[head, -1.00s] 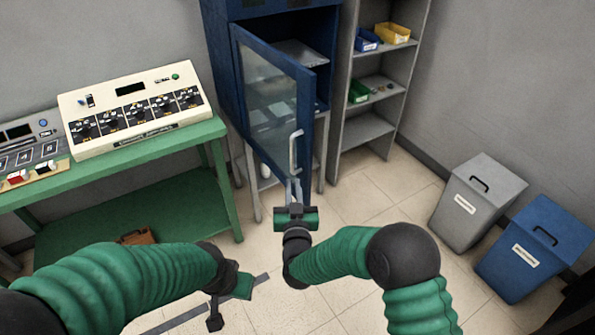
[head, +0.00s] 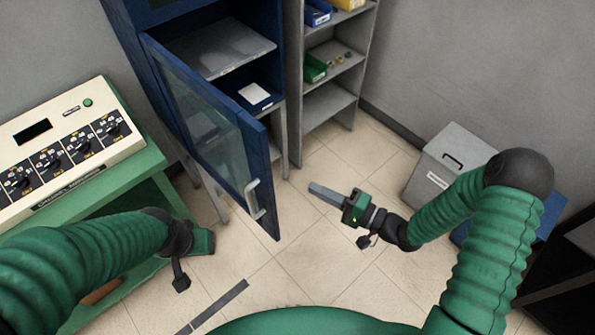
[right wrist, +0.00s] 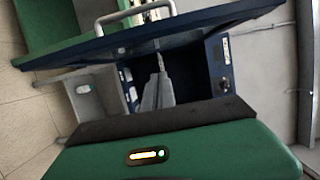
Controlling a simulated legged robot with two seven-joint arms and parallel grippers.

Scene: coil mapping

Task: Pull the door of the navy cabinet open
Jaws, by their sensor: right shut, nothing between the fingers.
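The navy cabinet (head: 185,14) stands at the back, left of the grey shelf. Its glass-paned door (head: 215,128) is hinged on the left and stands wide open, so the interior with a grey shelf board shows. The door's pale handle (head: 253,200) is near its free edge, and nothing holds it. My right gripper (head: 314,187) is shut and empty, to the right of the door and apart from it. In the right wrist view, the door (right wrist: 170,33) and handle (right wrist: 135,14) lie beyond the shut fingers (right wrist: 162,62). My left gripper (head: 192,262) is at lower left, its fingers not clear.
A green bench (head: 150,180) with a cream control box (head: 70,140) stands on the left. Grey shelves (head: 335,95) with bins stand right of the cabinet. A grey bin (head: 440,165) and a blue bin (head: 553,203) stand at right. The middle floor is clear.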

